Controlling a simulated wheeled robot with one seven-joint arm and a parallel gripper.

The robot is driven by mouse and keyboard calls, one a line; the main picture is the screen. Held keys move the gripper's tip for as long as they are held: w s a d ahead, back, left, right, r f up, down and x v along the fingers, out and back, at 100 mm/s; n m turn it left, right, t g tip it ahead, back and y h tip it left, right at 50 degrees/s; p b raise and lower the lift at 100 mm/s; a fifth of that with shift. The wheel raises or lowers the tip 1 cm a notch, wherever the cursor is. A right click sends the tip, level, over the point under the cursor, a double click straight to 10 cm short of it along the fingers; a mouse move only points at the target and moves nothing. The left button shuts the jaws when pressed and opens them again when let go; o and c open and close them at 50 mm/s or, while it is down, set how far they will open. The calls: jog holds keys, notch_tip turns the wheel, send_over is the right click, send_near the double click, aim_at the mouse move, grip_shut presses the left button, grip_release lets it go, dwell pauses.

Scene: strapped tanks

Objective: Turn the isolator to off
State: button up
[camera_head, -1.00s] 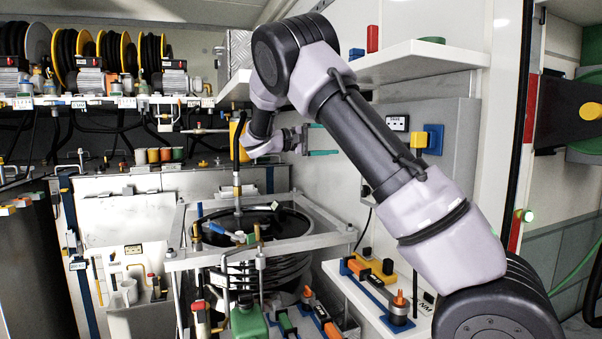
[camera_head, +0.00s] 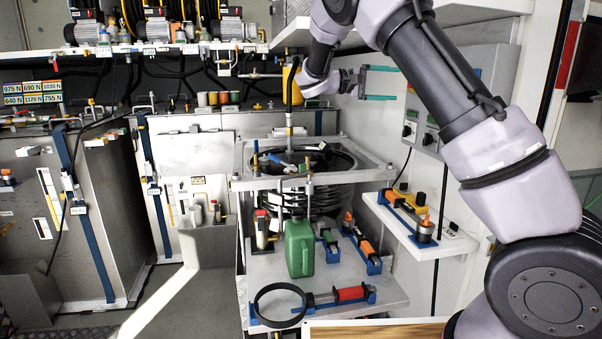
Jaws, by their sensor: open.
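A grey wall panel (camera_head: 457,92) stands at the right, partly behind my arm. Two small plates with black rotary knobs show on its lower part, a left knob (camera_head: 408,130) and a right knob (camera_head: 429,138). Their markings are too small to read, and I cannot tell which control is the isolator. A bit of blue (camera_head: 478,72) shows at the arm's edge, mostly hidden. My gripper (camera_head: 385,83) is open and empty, its two teal fingers pointing right toward the panel. It appears left of the panel and above the knobs, apart from them.
A white shelf (camera_head: 455,8) juts out above the gripper. A lower shelf (camera_head: 447,242) holds orange and yellow devices. A framed tank (camera_head: 245,182) with a coil stands left of it, with a green can (camera_head: 299,248) in front. Open floor (camera_head: 185,285) lies lower left.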

jog(key=s+d+f+m+g+y, duration=0.1)
jog(key=s+d+f+y, duration=0.1)
jog(key=s+d+y, duration=0.4)
jog(key=s+d+f+m+g+y, duration=0.1)
jog(key=s+d+f+g+y, duration=0.2)
jog(key=s, duration=0.5)
jog(key=s+a+r+m+t+y, duration=0.1)
jog(key=s+a+t+y, duration=0.3)
jog(key=s, duration=0.6)
jog(key=s+a+r+m+t+y, duration=0.1)
jog(key=s+a+m+t+y, duration=0.2)
jog(key=s, duration=0.8)
jog(key=shift+a+t+y, duration=0.4)
jog(key=shift+a+y, duration=1)
jog(key=shift+y, duration=0.2)
